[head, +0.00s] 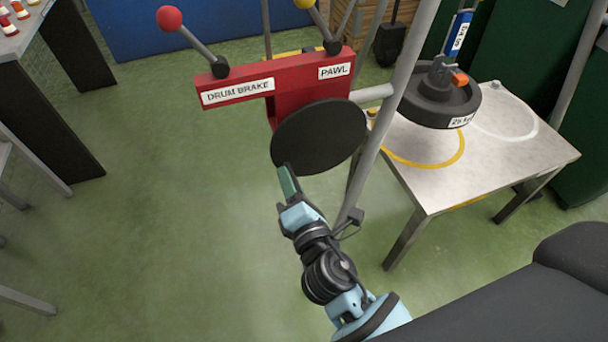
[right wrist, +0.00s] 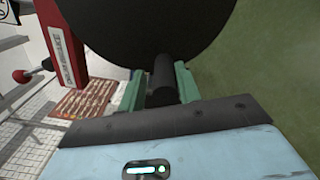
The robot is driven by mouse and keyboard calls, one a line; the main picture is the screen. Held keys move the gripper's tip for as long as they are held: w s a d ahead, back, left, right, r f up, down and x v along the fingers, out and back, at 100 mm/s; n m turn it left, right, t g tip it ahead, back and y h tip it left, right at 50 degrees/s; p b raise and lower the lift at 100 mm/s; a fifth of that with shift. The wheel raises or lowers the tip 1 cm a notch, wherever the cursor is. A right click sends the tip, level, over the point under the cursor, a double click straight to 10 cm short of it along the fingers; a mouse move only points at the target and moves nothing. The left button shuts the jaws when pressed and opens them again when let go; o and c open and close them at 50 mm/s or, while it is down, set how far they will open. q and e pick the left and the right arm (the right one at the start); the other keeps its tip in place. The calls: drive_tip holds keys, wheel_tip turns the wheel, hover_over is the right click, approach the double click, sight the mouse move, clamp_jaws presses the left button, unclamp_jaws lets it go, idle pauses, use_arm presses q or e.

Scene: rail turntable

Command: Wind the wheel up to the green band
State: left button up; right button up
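A dark round disc (head: 318,138) sits on the front of a red winch housing (head: 300,85). A short black handle (right wrist: 163,80) sticks out of the disc in the right wrist view. My right gripper (head: 287,180) reaches it from below, its green fingers closed around the handle on both sides. A dark wheel-shaped weight (head: 437,105) with a partly readable kg label hangs from a hook over a metal table (head: 440,185). A blue strip with a white label (head: 460,35) is above it. I cannot make out a green band. My left gripper is not in view.
A red-knobbed lever (head: 170,18) stands by the DRUM BRAKE label, and a yellow-knobbed lever (head: 304,3) by the PAWL label. A grey post (head: 395,100) rises between the winch and the table.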

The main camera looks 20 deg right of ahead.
drive_tip(key=o, duration=0.5)
drive_tip(key=shift+a+r, duration=0.1)
drive_tip(key=shift+c, duration=0.2)
drive_tip(key=shift+o, duration=0.3)
drive_tip(key=shift+s+f, duration=0.1)
drive_tip(key=shift+f, duration=0.1)
drive_tip(key=shift+s+d, duration=0.2)
drive_tip(key=shift+s, duration=1.15)
drive_tip(key=s+b, duration=0.1)
drive_tip(key=s, duration=0.4)
drive_tip(key=shift+s+f+b, duration=0.1)
drive_tip(key=shift+s+b, duration=0.05)
drive_tip(key=shift+b, duration=0.15)
drive_tip(key=shift+a, duration=0.1)
